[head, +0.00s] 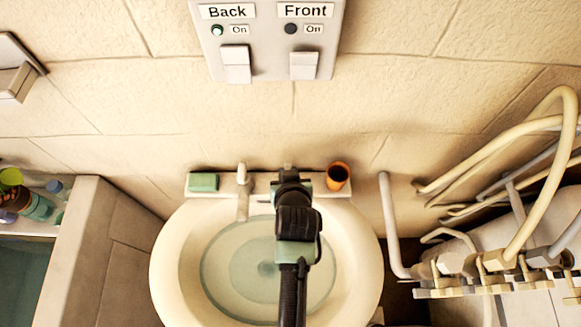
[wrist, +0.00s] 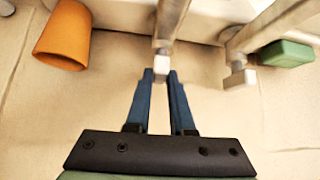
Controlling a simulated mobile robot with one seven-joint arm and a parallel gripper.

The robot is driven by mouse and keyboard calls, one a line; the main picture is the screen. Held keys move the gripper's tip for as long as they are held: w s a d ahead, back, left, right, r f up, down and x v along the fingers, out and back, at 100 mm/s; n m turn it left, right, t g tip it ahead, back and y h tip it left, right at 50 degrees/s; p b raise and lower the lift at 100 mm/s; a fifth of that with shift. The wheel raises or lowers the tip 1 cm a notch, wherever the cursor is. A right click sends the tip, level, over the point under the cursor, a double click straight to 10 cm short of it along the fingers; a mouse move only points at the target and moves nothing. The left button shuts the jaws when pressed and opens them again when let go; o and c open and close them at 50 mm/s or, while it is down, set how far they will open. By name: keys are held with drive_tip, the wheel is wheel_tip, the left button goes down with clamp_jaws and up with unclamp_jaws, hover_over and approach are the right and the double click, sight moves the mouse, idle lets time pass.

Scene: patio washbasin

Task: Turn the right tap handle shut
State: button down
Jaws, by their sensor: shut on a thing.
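The right tap (wrist: 170,22) shows in the wrist view, and its small pale handle (wrist: 160,68) sits between my fingertips. My gripper (wrist: 160,76) is shut on this handle, with one blue finger on each side. In the head view my gripper (head: 287,174) is at the basin's back ledge, and my arm hides most of the right tap. The left tap (head: 242,196) stands clear to the left; its body and pale handle (wrist: 239,78) also show in the wrist view.
An orange cup (head: 338,176) stands close right of my gripper on the ledge. A green soap bar (head: 203,182) lies at the left. The washbasin (head: 170,262) holds water. Pale pipes (head: 392,225) are at the right. A switch panel (head: 268,50) is on the wall above.

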drive_tip(key=m+h, duration=0.1)
drive_tip(key=a+m+h, duration=0.1)
drive_tip(key=m, duration=0.1)
drive_tip(key=shift+f, duration=0.15)
drive_tip(key=shift+m+g+h+b, duration=0.3)
drive_tip(key=shift+m+h+b, duration=0.45)
drive_tip(key=shift+m+h, duration=0.3)
drive_tip(key=shift+m, duration=0.25)
drive_tip(key=c, duration=0.6)
unclamp_jaws()
drive_tip(key=shift+s+a+r, duration=0.1)
drive_tip(key=shift+s+r, duration=0.15)
drive_tip(key=shift+r, duration=0.2)
drive_tip(key=b+v, duration=0.1)
drive_tip(key=v, duration=1.1)
drive_tip(key=shift+a+b, duration=0.2)
drive_tip(key=shift+b, duration=0.2)
drive_tip(key=shift+f, duration=0.1)
